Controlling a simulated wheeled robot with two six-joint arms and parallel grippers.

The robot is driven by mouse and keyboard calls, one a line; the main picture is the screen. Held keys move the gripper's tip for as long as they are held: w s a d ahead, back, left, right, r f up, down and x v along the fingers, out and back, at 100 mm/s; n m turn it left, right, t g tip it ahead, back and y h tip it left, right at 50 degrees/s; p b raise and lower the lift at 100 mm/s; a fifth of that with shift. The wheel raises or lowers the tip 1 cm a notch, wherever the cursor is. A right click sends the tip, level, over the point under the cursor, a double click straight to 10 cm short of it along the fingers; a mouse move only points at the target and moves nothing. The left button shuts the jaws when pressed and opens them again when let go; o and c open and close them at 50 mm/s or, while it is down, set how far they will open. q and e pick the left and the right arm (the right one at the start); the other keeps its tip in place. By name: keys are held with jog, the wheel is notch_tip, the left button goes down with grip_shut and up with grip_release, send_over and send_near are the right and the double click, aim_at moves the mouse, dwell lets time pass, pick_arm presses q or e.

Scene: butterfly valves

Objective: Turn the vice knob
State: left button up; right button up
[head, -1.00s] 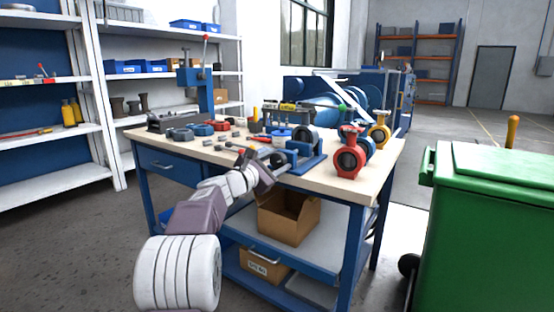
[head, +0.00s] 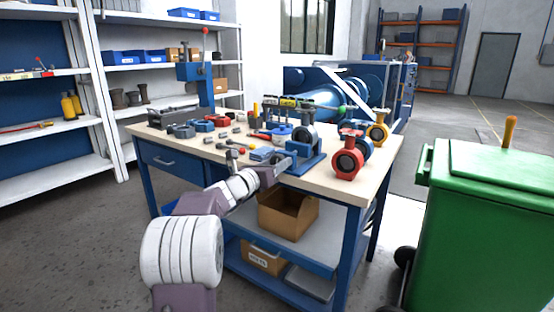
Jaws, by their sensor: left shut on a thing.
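A blue vice (head: 310,162) stands at the front edge of the workbench, with a dark round valve body (head: 307,136) upright at it. My left gripper (head: 279,167) reaches in from the lower left to the near left end of the vice, where the vice knob is. It is shut on the knob, which is mostly hidden behind the fingers. My right gripper is out of view.
The workbench top (head: 225,163) carries loose tools and parts left of the vice. A red valve (head: 347,160) and an orange valve (head: 378,133) stand to its right. A cardboard box (head: 288,217) sits on the shelf below. A green bin (head: 490,225) stands at right.

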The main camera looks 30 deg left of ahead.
pick_arm(q)
jog(key=shift+f+n+p, duration=0.1)
jog(key=shift+n+p, duration=0.2)
jog(key=shift+n, duration=0.3)
jog(key=o, duration=1.4)
jog(key=shift+c, duration=0.2)
